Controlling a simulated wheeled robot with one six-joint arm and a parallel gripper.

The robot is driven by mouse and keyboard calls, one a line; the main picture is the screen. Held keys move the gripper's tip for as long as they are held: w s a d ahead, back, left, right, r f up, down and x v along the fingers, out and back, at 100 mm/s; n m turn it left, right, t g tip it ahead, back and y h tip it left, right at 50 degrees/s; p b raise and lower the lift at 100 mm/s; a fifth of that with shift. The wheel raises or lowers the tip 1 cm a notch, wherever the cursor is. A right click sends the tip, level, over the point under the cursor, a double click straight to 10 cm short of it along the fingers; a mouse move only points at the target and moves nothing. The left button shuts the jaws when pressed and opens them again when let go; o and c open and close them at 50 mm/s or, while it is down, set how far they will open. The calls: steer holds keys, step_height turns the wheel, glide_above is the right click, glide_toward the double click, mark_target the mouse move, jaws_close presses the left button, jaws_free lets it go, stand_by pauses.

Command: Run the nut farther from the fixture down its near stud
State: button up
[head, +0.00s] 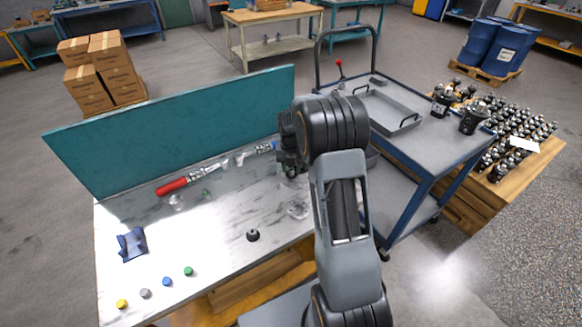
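My arm rises through the middle of the head view. My gripper (288,165) is over the right part of the bench, mostly hidden behind my wrist, so I cannot tell whether it is open or holds anything. A dark blue bracket-like piece (132,244), possibly the fixture, sits at the bench's left. A small black piece with a grey top (252,235) stands near the front edge. Small clear or shiny parts (298,209) lie below my gripper. I cannot make out any nut or stud; they are too small or hidden.
A red-handled tool (172,187) lies before the teal back panel (170,130). Several coloured caps, including a green one (188,271), line the bench's front left. A blue cart (430,135) with a grey tray (385,115) stands at right. The bench's middle is mostly clear.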

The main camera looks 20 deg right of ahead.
steer(key=shift+w+d+r, duration=0.2)
steer(key=shift+w, duration=0.15)
steer(key=shift+w+d+r+p, duration=0.1)
steer(key=shift+w+r+p, duration=0.15)
steer(key=shift+r+p, duration=1)
steer(key=shift+r, duration=0.45)
steer(key=o, duration=0.5)
